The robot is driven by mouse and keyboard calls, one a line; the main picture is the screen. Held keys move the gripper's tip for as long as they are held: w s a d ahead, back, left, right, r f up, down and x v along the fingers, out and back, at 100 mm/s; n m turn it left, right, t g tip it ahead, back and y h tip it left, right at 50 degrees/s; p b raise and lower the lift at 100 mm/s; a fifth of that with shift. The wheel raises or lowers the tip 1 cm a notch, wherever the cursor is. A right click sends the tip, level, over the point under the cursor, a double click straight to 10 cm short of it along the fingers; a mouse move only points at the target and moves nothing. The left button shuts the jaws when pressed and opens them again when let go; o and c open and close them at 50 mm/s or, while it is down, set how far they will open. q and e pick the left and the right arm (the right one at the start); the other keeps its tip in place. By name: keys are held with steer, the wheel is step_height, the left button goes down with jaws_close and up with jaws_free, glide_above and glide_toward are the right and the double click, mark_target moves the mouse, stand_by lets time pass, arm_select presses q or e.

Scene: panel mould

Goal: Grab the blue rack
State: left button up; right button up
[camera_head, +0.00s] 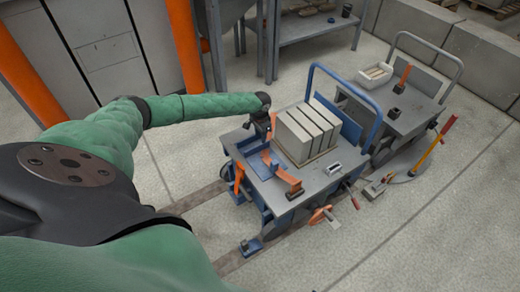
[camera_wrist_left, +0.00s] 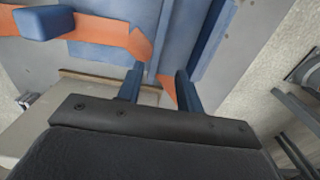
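A blue rack-like piece (camera_head: 264,164) with orange parts lies on the left part of the grey cart top. In the left wrist view, blue panels (camera_wrist_left: 110,50) with an orange strip (camera_wrist_left: 98,30) fill the upper part; I take them to be the same piece. My left gripper (camera_head: 263,128) is above the cart's left side, beside the pale blocks. Its two fingers (camera_wrist_left: 158,86) stand apart, with an orange tip showing between or beyond them. I cannot tell whether they touch it. My right gripper is not in view.
A second grey cart (camera_head: 400,110) holds a white tray (camera_head: 373,76).

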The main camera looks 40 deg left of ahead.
mark_target(261, 144)
arm_select(q)
steer(key=shift+s+d+f, duration=0.1)
steer(key=shift+d+f, duration=0.05)
steer(key=shift+f, duration=1.55)
steer(key=shift+s+d+f, duration=0.1)
steer(key=shift+d+f, duration=0.05)
steer(key=shift+f, duration=1.5)
jaws_close()
